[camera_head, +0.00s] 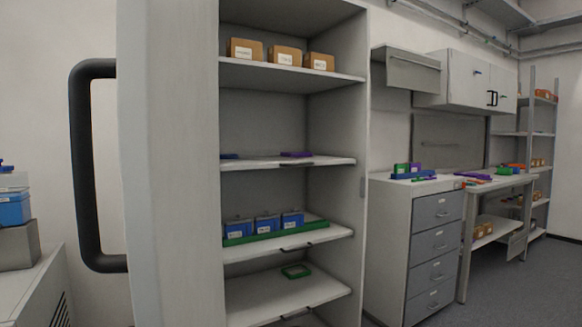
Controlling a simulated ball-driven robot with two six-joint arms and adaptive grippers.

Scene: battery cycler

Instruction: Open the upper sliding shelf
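The cabinet stands in the middle with its door (165,160) swung open at the left, a long black handle (84,170) on it. The lower sliding shelf (258,304) has a handle (298,314) and holds a green frame (296,271). Neither of my grippers is in view.
A grey drawer unit (433,245) and workbench stand to the right. A blue box (14,208) sits at the far left. Floor shows at the lower right.

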